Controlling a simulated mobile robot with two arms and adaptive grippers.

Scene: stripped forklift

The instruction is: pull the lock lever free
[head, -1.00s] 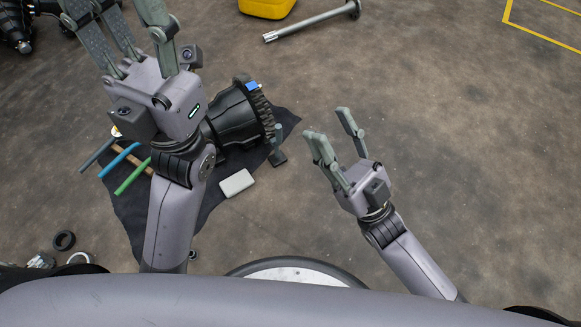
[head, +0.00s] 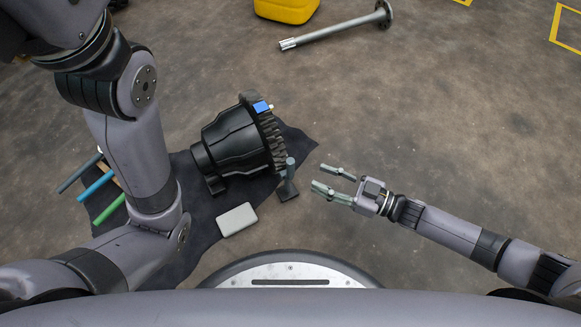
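A dark drum-shaped unit with a toothed ring (head: 232,144) lies on its side on a dark cloth. A blue tab (head: 261,107) sits at the top of its ring. A grey upright post (head: 290,168) on a small dark foot stands just right of the ring. I cannot tell which of these parts is the lock lever. My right gripper (head: 317,178) is open and empty, fingers pointing left, a short gap to the right of the post and touching nothing. My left arm rises to the top left, and its gripper is out of the picture.
Blue and green handled tools (head: 96,185) lie on the cloth (head: 204,208), partly behind my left arm. A pale grey block (head: 237,220) lies at its front edge. A metal shaft (head: 335,27) and a yellow container (head: 287,8) are at the back. The floor at right is clear.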

